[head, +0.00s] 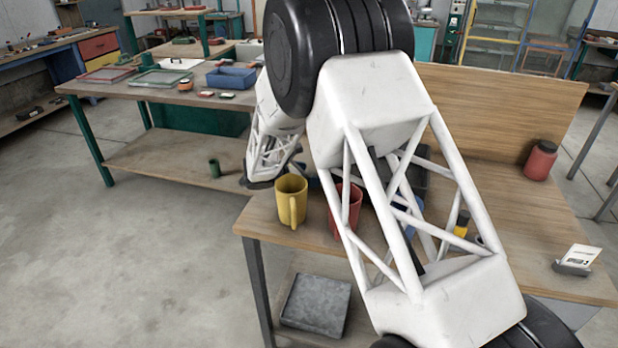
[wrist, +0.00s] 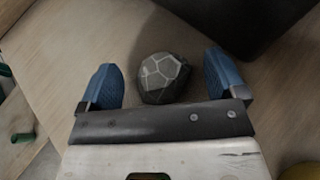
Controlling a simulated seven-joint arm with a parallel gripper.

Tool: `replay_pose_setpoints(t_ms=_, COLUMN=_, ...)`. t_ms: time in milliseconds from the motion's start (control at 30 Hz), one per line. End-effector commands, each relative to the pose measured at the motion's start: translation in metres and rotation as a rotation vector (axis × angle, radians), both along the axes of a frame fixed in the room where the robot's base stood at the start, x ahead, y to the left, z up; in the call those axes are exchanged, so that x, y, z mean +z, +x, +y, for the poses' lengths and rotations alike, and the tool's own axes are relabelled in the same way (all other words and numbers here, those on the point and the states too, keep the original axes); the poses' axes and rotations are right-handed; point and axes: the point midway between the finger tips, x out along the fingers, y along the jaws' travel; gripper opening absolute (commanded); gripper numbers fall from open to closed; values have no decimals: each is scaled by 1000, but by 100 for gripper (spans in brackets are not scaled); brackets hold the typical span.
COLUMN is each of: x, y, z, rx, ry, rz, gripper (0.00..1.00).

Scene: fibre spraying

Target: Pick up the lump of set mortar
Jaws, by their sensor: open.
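The lump of set mortar (wrist: 163,78) is a dark grey rounded lump with a pale, cracked, many-sided pattern on top. In the wrist view it sits on the wooden table top (wrist: 75,40), between the two blue fingertips of my gripper (wrist: 160,74). The fingers are open, with a gap on each side of the lump, the left gap a little wider. I cannot tell how high the fingers are above the table. In the head view my arm hides the lump and the fingers.
A yellow mug (head: 291,199) and a red mug (head: 346,208) stand by the table's left edge, near my arm. A large dark object (wrist: 240,18) lies just beyond the lump. A red jar (head: 540,161) and a card holder (head: 573,267) stand on the right, with bare wood between.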

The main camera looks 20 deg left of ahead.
Motion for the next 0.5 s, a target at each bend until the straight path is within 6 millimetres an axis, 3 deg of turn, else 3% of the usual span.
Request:
replay_pose_setpoints(t_ms=300, x=0, y=0, z=0, rx=0, ry=0, rz=0, gripper=88)
replay_pose_setpoints(t_ms=500, x=0, y=0, z=0, rx=0, ry=0, rz=0, gripper=57)
